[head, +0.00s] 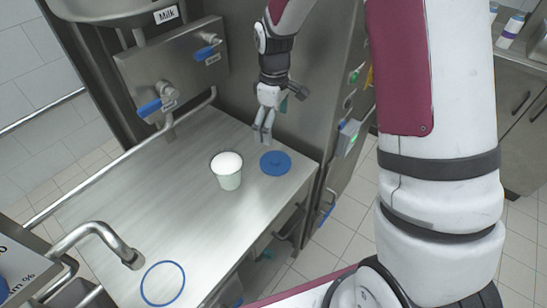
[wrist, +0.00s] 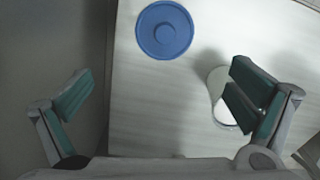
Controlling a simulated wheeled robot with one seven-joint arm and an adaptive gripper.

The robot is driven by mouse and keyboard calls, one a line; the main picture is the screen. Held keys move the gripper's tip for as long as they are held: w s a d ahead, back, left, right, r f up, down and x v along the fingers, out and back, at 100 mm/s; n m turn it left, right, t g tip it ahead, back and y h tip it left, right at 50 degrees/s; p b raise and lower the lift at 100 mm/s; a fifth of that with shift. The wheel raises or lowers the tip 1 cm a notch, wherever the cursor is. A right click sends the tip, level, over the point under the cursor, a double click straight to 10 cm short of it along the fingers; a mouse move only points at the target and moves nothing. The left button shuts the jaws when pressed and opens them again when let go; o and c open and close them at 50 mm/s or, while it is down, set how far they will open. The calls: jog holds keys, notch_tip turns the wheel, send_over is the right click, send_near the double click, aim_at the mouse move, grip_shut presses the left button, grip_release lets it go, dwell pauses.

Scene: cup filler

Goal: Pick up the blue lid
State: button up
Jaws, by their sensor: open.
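The blue lid (head: 275,163) lies flat on the steel table near its right edge. It is a round disc with a small raised centre, and it shows whole at the top of the wrist view (wrist: 164,29). My gripper (head: 264,133) is above the table, just behind the lid in the head view, and touches nothing. In the wrist view my gripper (wrist: 160,98) has its fingers wide apart and is empty. The lid is beyond the fingertips there, between their left and right positions.
A white cup (head: 228,172) with white contents stands left of the lid; the right finger partly hides it in the wrist view (wrist: 220,100). A blue ring (head: 162,283) lies at the table's front. Blue-handled valves (head: 150,107) and a rail line the back.

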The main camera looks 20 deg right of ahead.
send_over(274, 159)
jog(key=f, duration=0.6)
jog(key=shift+w+d+f, duration=0.15)
jog(key=shift+w+f, duration=0.25)
jog(key=f, duration=0.3)
jog(key=f+p, duration=0.1)
jog(key=shift+s+f, duration=0.2)
jog(key=shift+s, duration=0.2)
jog(key=shift+f, duration=0.55)
jog(key=c, duration=1.2)
jog(key=shift+c, duration=0.2)
